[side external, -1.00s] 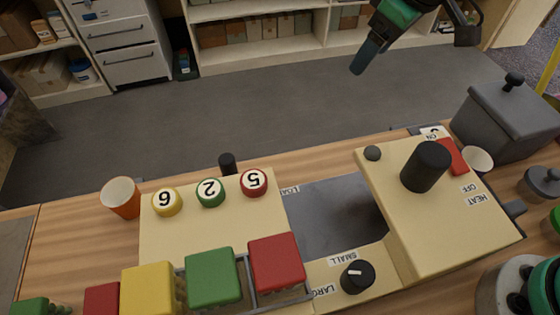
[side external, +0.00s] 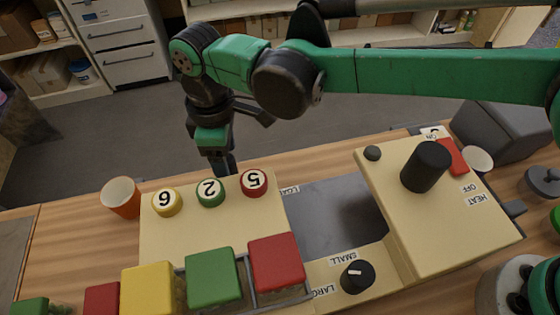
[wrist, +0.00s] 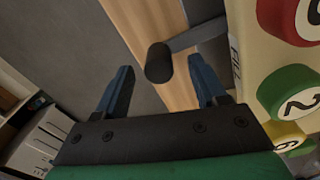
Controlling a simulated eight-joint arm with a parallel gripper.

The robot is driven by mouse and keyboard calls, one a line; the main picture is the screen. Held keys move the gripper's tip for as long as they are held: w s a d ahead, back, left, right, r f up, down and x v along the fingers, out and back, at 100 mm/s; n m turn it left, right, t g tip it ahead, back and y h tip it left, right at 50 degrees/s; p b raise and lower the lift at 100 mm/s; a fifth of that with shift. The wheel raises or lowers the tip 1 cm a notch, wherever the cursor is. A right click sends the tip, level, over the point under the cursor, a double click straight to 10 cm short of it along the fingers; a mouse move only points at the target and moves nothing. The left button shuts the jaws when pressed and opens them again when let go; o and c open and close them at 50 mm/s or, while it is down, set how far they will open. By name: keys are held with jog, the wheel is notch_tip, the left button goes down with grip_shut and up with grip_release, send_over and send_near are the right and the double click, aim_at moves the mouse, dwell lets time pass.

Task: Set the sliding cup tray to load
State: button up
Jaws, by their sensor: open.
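The cup tray's black knob (wrist: 158,62) sits on a grey bar (wrist: 198,36) that reaches out from the cream machine, beside a label that seems to read FILL. In the side view my gripper hides the knob. A label that seems to read LOAD (side external: 290,190) lies at the left edge of the dark metal bed (side external: 335,215). My gripper (side external: 222,168) points down at the machine's far edge, behind the numbered buttons. In the wrist view my gripper (wrist: 160,78) is open, with the knob between and just beyond its fingertips; I cannot tell whether they touch it.
Yellow, green and red numbered buttons (side external: 210,192) stand close to my gripper. An orange cup (side external: 121,198) stands to the left. A cream block with a black cylinder (side external: 425,166) and a red heat switch (side external: 453,156) rises at the right. A size dial (side external: 357,277) is in front.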

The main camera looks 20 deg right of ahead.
jog(key=shift+f, duration=1.2)
grip_shut()
jog(key=shift+r, duration=0.1)
dwell(0.4)
